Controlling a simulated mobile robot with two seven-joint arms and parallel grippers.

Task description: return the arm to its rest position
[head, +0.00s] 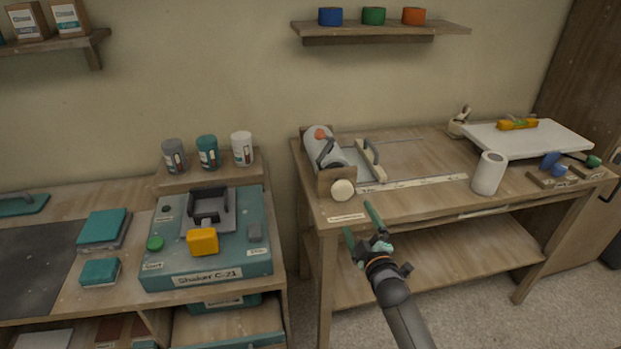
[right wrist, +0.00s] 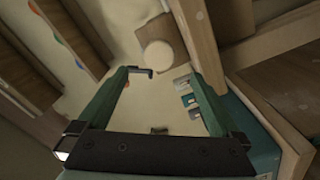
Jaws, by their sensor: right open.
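My right gripper (head: 361,224) is open with nothing between its green fingers. In the head view it is in front of the right workbench (head: 450,199), near the bench's front left corner. In the right wrist view the open fingers (right wrist: 165,100) point toward the wall, with a round cream knob (right wrist: 157,54) beyond them. The same knob shows in the head view (head: 342,190) on a wooden block at the bench's left end. I cannot tell whether the gripper touches the bench edge. My left gripper is not in view.
A teal shaker machine (head: 170,274) with a yellow block (head: 203,241) stands on the left bench. Cans (head: 207,151) stand behind it. A paper roll (head: 489,172) and a white board (head: 530,142) are on the right bench. Open floor (head: 430,326) lies in front of that bench.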

